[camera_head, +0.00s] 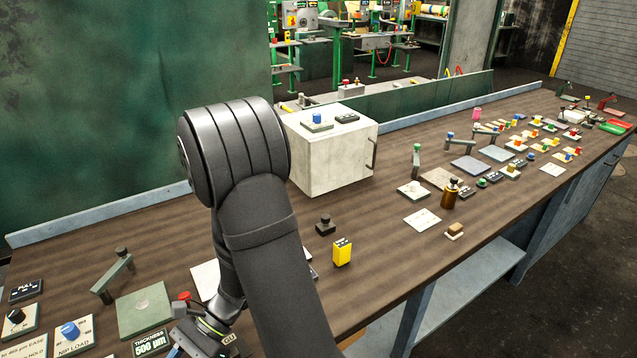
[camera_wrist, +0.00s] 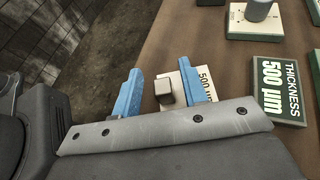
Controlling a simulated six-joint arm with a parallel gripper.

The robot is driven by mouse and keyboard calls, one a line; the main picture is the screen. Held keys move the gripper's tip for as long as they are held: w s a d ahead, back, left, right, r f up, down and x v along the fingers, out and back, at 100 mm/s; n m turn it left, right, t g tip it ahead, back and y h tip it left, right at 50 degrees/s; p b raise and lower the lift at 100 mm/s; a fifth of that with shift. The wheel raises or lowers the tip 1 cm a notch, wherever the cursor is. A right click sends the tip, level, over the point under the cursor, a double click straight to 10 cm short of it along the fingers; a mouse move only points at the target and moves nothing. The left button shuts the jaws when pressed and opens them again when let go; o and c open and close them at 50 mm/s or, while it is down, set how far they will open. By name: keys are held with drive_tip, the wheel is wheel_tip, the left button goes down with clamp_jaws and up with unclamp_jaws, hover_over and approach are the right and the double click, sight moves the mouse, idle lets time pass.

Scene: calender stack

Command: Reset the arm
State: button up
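My gripper (camera_wrist: 162,84) shows in the wrist view with its two blue fingers spread apart. In the head view my arm comes down over the bench, and my gripper (camera_head: 190,345) is at the bottom edge, mostly cut off or hidden by the arm.
A green THICKNESS 500 µm sign (camera_head: 151,343) lies left of my gripper, near a blue knob (camera_head: 70,329) and a lever (camera_head: 113,278). A red button (camera_head: 184,297) is close to my arm. A white box (camera_head: 333,159) stands behind; a yellow block (camera_head: 342,252) is to the right.

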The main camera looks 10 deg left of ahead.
wheel_tip(320, 180, up, 2)
drive_tip(key=shift+r, duration=0.25)
drive_tip(key=w+d+r, duration=0.7)
drive_tip(key=w+d, duration=0.1)
drive_tip(key=d, duration=0.1)
drive_tip(key=w+a, duration=1.1)
drive_tip(key=a, duration=0.5)
drive_tip(key=s+a+f, duration=0.1)
drive_tip(key=a, duration=0.1)
drive_tip(key=s+a+f, duration=0.1)
drive_tip(key=s+a, duration=0.1)
drive_tip(key=s+a+f, duration=0.1)
drive_tip(key=a+f, duration=0.1)
drive_tip(key=shift+s+a, duration=0.1)
drive_tip(key=shift+s, duration=0.3)
drive_tip(key=w+d+r, duration=0.4)
drive_tip(key=d+r, duration=0.1)
drive_tip(key=d, duration=0.3)
drive_tip(key=s+d, duration=0.6)
drive_tip(key=d, duration=0.3)
drive_tip(key=shift+f, duration=0.3)
